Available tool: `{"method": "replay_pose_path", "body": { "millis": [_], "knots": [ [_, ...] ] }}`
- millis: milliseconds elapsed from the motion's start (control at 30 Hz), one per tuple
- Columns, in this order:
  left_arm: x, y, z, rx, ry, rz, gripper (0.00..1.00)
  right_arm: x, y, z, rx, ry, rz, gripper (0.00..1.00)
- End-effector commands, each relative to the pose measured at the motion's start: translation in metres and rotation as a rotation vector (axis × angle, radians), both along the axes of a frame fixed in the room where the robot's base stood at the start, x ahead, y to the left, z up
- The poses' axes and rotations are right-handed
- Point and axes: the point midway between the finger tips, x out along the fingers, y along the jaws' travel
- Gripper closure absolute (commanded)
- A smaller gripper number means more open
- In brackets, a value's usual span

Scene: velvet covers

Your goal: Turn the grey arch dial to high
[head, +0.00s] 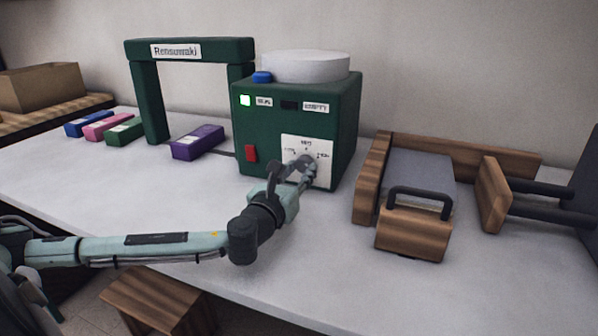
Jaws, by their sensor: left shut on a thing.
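The dial (303,161) sits on a white plate (321,178) on the front of a dark green box (270,125). The plate has small markings around the dial, too small to read. My left gripper (306,171) is at the plate, shut on the dial, and hides much of it. Which mark the dial points to cannot be told. My right gripper is not in view.
The box has a red switch (251,153), a lit green lamp (245,100) and a white round top (305,66). A green arch (150,100) and several coloured blocks stand left. A wooden fixture (413,232) stands right. The front table is clear.

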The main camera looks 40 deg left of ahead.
Motion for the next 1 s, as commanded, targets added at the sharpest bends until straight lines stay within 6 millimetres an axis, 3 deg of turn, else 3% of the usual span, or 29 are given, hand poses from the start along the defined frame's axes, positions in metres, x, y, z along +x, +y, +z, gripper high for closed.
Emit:
{"method": "replay_pose_path", "body": {
  "millis": [500, 533, 700, 1000],
  "knots": [
    [-0.0003, -0.0002, -0.0011, 0.021, 0.007, 0.000, 0.97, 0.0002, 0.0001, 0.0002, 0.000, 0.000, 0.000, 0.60],
    [-0.0003, -0.0002, -0.0011, 0.021, 0.007, 0.000, 0.67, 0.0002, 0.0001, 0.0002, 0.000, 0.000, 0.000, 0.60],
    [-0.0002, -0.0002, -0.0008, 0.020, 0.007, 0.000, 0.47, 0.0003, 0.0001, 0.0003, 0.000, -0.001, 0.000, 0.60],
    [-0.0015, -0.0004, -0.0005, 0.019, 0.006, 0.000, 0.47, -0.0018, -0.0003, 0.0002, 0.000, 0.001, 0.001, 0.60]
  ]
}}
